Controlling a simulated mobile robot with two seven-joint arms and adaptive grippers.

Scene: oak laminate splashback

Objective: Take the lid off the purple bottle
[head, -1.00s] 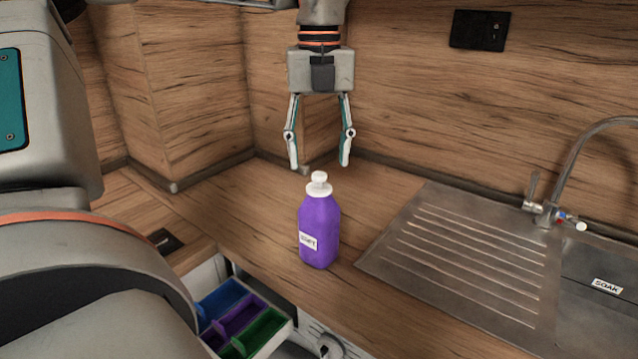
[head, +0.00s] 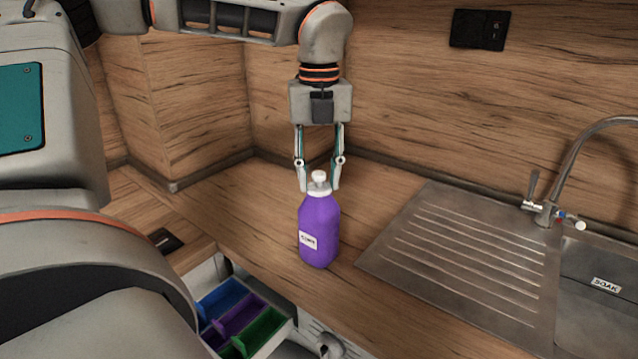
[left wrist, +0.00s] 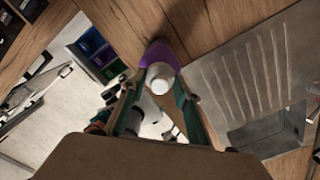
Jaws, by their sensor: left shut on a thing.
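The purple bottle (head: 320,232) stands upright on the wooden counter, with a pale label on its front. Its white lid (head: 319,180) is on top of the bottle. My left gripper (head: 319,188) points straight down over the bottle, its two fingers shut on the lid from either side. In the left wrist view the white lid (left wrist: 159,78) shows between the fingers, with the purple bottle (left wrist: 163,54) beneath it.
A metal sink drainer (head: 450,255) and tap (head: 560,180) lie to the right. An open drawer with blue, purple and green compartments (head: 240,315) is below the counter's front edge. The wooden splashback (head: 430,110) rises behind.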

